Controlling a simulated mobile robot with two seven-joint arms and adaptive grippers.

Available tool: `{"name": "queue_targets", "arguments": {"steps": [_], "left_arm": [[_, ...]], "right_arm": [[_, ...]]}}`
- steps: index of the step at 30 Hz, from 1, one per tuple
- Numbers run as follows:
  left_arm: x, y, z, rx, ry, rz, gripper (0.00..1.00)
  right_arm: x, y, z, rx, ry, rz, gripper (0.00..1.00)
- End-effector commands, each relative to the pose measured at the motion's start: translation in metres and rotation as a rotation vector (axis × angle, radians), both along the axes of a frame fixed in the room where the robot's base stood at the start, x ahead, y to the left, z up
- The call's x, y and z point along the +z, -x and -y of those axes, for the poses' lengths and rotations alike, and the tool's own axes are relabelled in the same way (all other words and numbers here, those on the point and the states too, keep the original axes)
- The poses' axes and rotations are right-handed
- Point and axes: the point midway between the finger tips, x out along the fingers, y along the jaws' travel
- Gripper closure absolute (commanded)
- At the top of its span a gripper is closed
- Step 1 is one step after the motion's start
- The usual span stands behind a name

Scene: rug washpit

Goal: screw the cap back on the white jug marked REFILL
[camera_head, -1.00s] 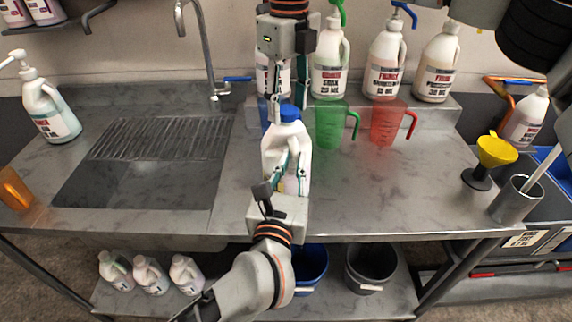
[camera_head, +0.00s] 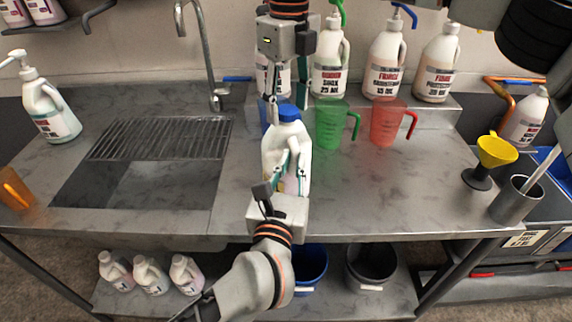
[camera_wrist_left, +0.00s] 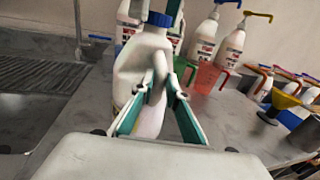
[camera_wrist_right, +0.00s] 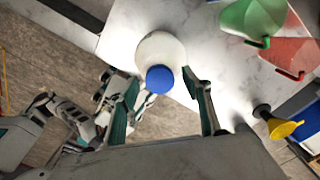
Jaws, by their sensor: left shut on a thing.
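The white jug (camera_head: 283,138) stands upright on the steel counter, right of the sink. Its REFILL marking is not readable here. A blue cap (camera_head: 289,111) sits on top of the jug's neck; how tight it is cannot be told. My left gripper (camera_head: 288,180) is shut on the jug's handle side; the jug also shows between its fingers in the left wrist view (camera_wrist_left: 140,70). My right gripper (camera_head: 286,95) points down from above, its fingers spread apart. In the right wrist view the blue cap (camera_wrist_right: 160,79) lies between the open fingers with gaps beside it.
A green pitcher (camera_head: 329,125) and a red pitcher (camera_head: 386,126) stand right of the jug. Labelled bottles (camera_head: 384,65) line the shelf behind. A yellow funnel (camera_head: 495,150) and a steel cup (camera_head: 514,199) are at the right. The sink (camera_head: 140,186) is left; the counter's front right is clear.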

Motion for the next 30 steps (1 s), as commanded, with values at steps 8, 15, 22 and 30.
{"name": "queue_targets", "arguments": {"steps": [8, 15, 22, 30], "left_arm": [[0.002, 0.0, -0.001, 0.001, -0.003, 0.006, 1.0], [0.002, 0.0, -0.001, 0.001, -0.003, 0.006, 1.0], [0.002, 0.0, -0.001, 0.001, -0.003, 0.006, 1.0], [0.002, 0.0, 0.0, 0.001, -0.002, 0.005, 1.0]], "right_arm": [[0.002, 0.0, 0.0, 0.0, 0.0, 0.0, 0.51], [0.035, 0.0, -0.001, -0.001, -0.001, 0.004, 0.51], [0.082, -0.001, 0.0, -0.002, 0.0, 0.003, 0.51], [0.115, 0.0, 0.001, -0.002, 0.0, 0.0, 0.51]]}}
